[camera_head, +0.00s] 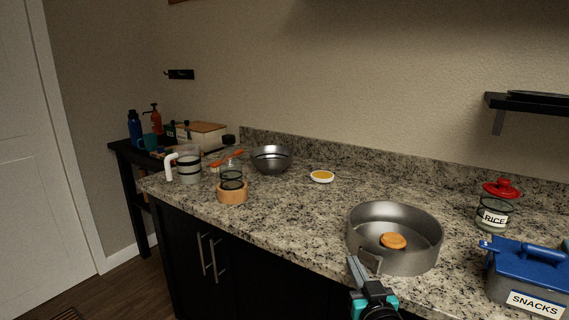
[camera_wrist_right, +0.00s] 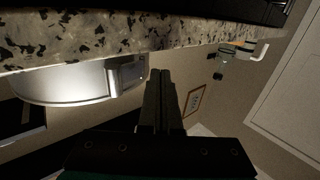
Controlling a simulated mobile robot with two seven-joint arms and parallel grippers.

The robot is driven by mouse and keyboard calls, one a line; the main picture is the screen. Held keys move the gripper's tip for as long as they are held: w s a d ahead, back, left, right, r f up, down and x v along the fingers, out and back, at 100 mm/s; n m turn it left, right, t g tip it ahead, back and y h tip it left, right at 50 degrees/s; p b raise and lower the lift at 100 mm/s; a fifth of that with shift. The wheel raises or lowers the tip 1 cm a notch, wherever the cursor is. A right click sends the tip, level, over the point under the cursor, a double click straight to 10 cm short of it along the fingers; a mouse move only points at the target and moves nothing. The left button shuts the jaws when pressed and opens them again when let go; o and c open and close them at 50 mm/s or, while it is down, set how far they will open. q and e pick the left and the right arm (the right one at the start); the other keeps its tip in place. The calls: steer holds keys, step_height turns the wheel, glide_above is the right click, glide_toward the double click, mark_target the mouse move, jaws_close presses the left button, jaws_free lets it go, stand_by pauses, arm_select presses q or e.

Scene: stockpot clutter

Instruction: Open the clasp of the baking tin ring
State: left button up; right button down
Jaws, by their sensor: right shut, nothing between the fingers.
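The baking tin ring (camera_head: 415,260) is a round grey metal ring standing on the granite counter at the right. Its clasp (camera_head: 370,262) is on the near left of its outer wall. In the right wrist view the ring (camera_wrist_right: 65,87) lies to the left, with the clasp (camera_wrist_right: 130,73) near its right end. My right gripper (camera_head: 354,262) is shut and empty, just in front of the clasp. In the wrist view its fingertips (camera_wrist_right: 160,73) are beside the clasp; I cannot tell whether they touch it. My left gripper is not in view.
An orange-brown round piece (camera_head: 394,241) lies inside the ring. A blue-lidded snacks box (camera_head: 520,270) and a red-lidded rice jar (camera_head: 494,216) stand to the right. A metal bowl (camera_head: 271,160), small dish (camera_head: 321,177) and wooden holder (camera_head: 232,196) stand left. The counter between is clear.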

mark_target(345, 269)
steer(key=shift+w+a, duration=0.3)
steer(key=shift+w, duration=0.3)
steer(key=shift+w, duration=0.1)
steer(key=shift+w+a, duration=0.25)
steer(key=shift+w, duration=0.15)
steer(key=shift+w, duration=0.55)
